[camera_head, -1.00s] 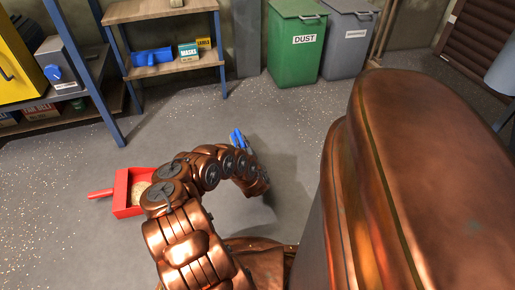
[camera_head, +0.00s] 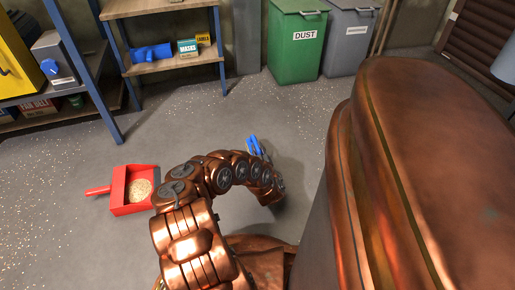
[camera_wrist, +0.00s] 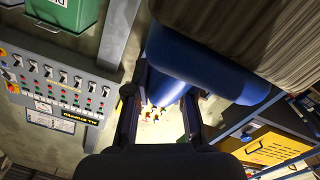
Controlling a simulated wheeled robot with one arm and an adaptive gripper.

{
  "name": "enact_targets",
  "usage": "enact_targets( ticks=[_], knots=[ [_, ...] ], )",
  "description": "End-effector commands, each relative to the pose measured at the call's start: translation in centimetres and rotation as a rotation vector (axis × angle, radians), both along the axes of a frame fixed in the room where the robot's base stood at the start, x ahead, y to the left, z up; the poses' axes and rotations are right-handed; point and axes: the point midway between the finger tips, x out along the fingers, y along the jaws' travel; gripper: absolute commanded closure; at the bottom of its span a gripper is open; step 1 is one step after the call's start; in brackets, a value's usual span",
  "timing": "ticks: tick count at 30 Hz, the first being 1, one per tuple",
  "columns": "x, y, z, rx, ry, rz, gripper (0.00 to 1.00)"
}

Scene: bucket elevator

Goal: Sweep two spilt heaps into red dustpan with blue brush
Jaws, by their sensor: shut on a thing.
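The red dustpan (camera_head: 119,196) lies on the floor at left in the head view, its handle pointing left. A tan heap (camera_head: 139,190) lies inside it. The blue brush (camera_head: 254,144) shows in part beyond the end of my arm, right of the dustpan and apart from it. In the wrist view my gripper (camera_wrist: 160,112) is shut on the brush, whose blue body (camera_wrist: 185,60) and tan bristles (camera_wrist: 265,40) fill the upper right. The fingertips are hidden behind my arm in the head view. No separate heap on the floor is clear.
A green dust bin (camera_head: 297,45) and a grey bin (camera_head: 347,45) stand at the back. A shelf (camera_head: 170,70) with a blue item and boxes stands at back left. Speckled floor is open around the dustpan. A control panel (camera_wrist: 60,85) shows in the wrist view.

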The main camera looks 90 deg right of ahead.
Motion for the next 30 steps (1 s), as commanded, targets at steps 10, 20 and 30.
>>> enact_targets(
  ticks=[10, 20, 30],
  knots=[
    [0.0, 0.0, -2.2, -0.002, 0.001, 0.0, 1.0],
    [0.1, 0.0, -3.7, -0.001, 0.0, 0.0, 1.0],
    [2.0, 0.7, -3.4, -0.001, -0.001, 0.0, 1.0]
  ],
)
